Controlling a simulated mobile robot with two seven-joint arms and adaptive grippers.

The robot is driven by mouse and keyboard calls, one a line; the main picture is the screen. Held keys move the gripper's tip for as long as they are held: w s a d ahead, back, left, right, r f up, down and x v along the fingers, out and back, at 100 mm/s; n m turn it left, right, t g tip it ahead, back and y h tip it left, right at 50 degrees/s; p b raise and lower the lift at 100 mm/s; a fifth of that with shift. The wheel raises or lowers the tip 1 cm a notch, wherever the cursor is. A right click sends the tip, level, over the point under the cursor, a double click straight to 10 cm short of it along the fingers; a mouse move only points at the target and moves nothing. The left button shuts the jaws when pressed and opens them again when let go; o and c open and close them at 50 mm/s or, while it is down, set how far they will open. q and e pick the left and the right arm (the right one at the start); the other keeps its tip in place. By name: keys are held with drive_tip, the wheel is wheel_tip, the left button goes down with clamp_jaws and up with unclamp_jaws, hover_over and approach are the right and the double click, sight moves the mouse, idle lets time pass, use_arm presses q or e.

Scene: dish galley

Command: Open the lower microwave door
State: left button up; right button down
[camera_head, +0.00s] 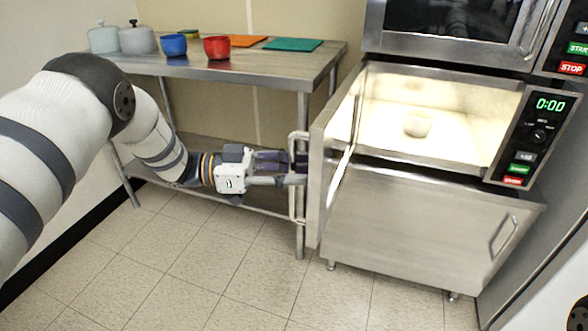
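The lower microwave (440,98) has its door (322,185) swung wide open toward the left, showing a brightly lit cavity. The door's upright bar handle (298,208) is on the door's far-left edge. My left gripper (293,170) is at the middle of this handle, its fingers overlapping the bar in the picture. The fingers look a little apart, one above the other in the view; whether they clamp the bar is unclear. A pale round cup or bowl (417,125) stands inside the cavity. My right gripper is out of view.
An upper microwave (450,50) sits above, its door shut. A steel cabinet (420,215) is below. A steel table (240,65) at the left carries pots, red and blue bowls, and orange and teal mats. The tiled floor in front is clear.

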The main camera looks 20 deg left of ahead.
use_arm(q)
drive_tip(key=v, duration=1.2)
